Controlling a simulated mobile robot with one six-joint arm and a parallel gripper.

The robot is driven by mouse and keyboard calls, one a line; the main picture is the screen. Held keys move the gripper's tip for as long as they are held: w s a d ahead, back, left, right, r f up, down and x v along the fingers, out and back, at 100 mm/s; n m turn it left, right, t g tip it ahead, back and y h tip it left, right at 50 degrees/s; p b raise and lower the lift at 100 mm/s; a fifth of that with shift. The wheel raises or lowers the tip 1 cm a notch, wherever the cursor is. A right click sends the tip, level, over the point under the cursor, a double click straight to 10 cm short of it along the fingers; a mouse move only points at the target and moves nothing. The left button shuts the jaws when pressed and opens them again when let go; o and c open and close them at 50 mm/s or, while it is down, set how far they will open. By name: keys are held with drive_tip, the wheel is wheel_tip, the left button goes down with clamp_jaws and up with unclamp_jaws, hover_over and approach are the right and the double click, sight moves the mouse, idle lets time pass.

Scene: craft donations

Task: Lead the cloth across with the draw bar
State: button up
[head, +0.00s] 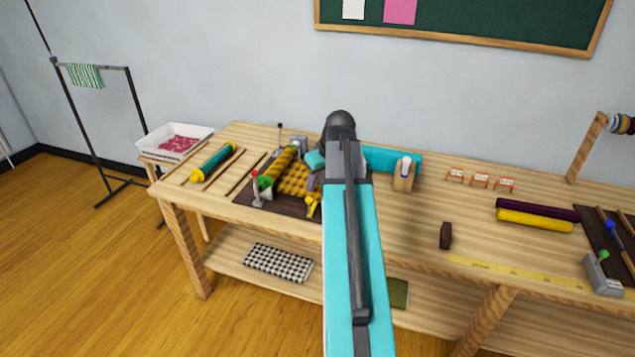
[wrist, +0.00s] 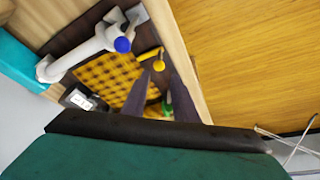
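The yellow-and-dark patterned cloth (head: 295,181) lies on a dark mat (head: 243,198) on the table, beside a patterned roll with green ends (head: 266,181). In the wrist view the cloth (wrist: 108,76) lies flat below my gripper (wrist: 158,66). My gripper's two dark fingers are apart. A yellow handle-like piece (wrist: 150,54) shows near the fingertips; whether it is the draw bar, or lies between the fingers, I cannot tell. It also shows in the head view (head: 313,207) at the mat's front edge. My arm hides the mat's right part and most of my gripper.
A red-knobbed post (head: 256,187) stands at the mat's left. A dark block (head: 446,235) and purple and yellow rolls (head: 536,215) lie further right. The table's front edge is close.

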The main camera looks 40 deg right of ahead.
drive_tip(key=s+a+f+g+y, duration=0.1)
drive_tip(key=s+a+f+g, duration=0.15)
drive_tip(key=a+f, duration=1.25)
drive_tip(key=s+a+f+g+y, duration=0.1)
drive_tip(key=a+f+g, duration=0.2)
drive_tip(key=a+f, duration=1.15)
drive_tip(key=s+a+f+g, duration=0.1)
drive_tip(key=s+a+f, duration=0.3)
drive_tip(key=s+f, duration=0.2)
drive_tip(key=s+a+f+n+g+h, duration=0.1)
drive_tip(key=s+a+f, duration=0.4)
drive_tip(key=s, duration=0.5)
drive_tip(key=s+a+f+g, duration=0.2)
drive_tip(key=s+a+f, duration=0.2)
drive_tip(key=s+f, duration=0.5)
drive_tip(key=shift+a+n+g, duration=0.25)
drive_tip(key=shift+n+g, duration=0.05)
drive_tip(key=shift+g, duration=0.05)
